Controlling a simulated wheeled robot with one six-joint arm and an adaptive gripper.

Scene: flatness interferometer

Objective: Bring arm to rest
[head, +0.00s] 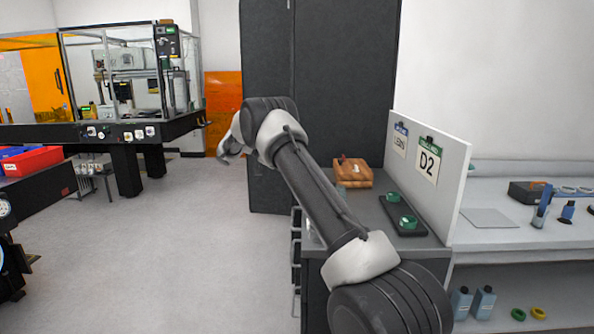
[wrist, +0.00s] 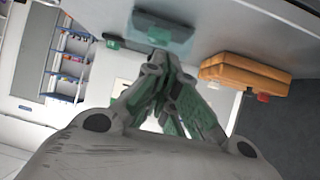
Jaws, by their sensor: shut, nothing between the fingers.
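My arm reaches from the lower right toward the upper left in the head view, over the aisle side of the dark bench. My gripper (head: 228,150) is at its far end, in the air left of the dark cabinet's front, small and partly hidden by the wrist. In the wrist view the gripper's fingers (wrist: 160,62) come together with green pads along them. Nothing is held between them.
A dark bench holds a wooden block (head: 353,172) and a black tray (head: 403,215) with green round parts. A tall dark cabinet (head: 330,80) stands behind my arm. The floor (head: 190,250) at left is clear.

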